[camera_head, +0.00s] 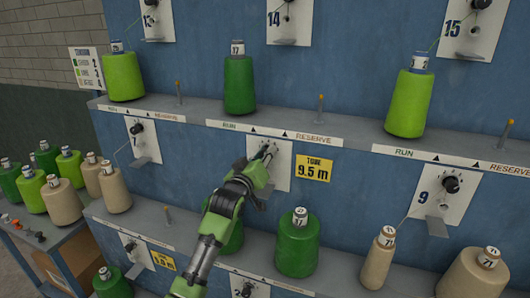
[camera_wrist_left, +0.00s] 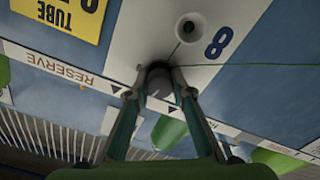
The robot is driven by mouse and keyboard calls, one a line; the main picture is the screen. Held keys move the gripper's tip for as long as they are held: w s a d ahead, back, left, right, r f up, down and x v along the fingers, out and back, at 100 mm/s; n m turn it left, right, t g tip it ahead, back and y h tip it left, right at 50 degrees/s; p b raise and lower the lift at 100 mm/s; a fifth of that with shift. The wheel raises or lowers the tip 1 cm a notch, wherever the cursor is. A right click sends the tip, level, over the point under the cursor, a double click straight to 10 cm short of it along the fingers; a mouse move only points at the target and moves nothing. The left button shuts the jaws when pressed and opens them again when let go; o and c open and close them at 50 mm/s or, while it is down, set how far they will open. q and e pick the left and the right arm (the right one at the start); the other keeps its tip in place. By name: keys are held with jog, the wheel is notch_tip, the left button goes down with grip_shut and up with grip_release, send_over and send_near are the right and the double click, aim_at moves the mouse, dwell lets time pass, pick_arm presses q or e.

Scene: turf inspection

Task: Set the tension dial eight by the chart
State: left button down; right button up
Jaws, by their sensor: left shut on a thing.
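The white plate of dial eight (camera_head: 283,172) is in the middle of the head view, and its number 8 (camera_wrist_left: 219,42) shows upside down in the wrist view. My left gripper (camera_head: 266,157) reaches up to this plate. In the wrist view its fingers (camera_wrist_left: 159,77) are closed on the dark tension dial (camera_wrist_left: 158,71). The fingers hide most of the dial, so its setting cannot be read. The tension chart (camera_head: 89,69) hangs at the upper left with coloured words and numbers 2, 3 and 4. My right gripper is out of view.
A yellow tube tag (camera_head: 313,168) reading 9.5 m is right of plate eight. Green, lime and beige cones line the shelves; a green cone (camera_head: 297,243) stands below right. Thin pegs, such as this one (camera_head: 320,108), stick up. More cones crowd a side table (camera_head: 68,241).

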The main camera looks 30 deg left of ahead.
pick_arm(q)
jog(key=n+p, duration=0.1)
jog(key=n, duration=0.1)
jog(key=shift+r+n, duration=0.1)
jog(key=shift+n, duration=0.3)
jog(key=n+p, duration=0.1)
jog(key=n, duration=0.2)
jog(key=shift+n+p, duration=0.3)
jog(key=shift+p, duration=0.05)
jog(key=n+p, duration=0.1)
jog(key=n, duration=0.3)
jog(key=shift+a+p, duration=0.1)
jog(key=shift+p, duration=0.3)
jog(key=shift+n, duration=0.3)
jog(key=c, duration=1.8)
grip_release()
jog(key=shift+f, duration=0.2)
jog(key=shift+o, duration=0.2)
jog(key=shift+s, duration=0.1)
jog(key=v, duration=1.1)
jog(key=shift+s, duration=0.4)
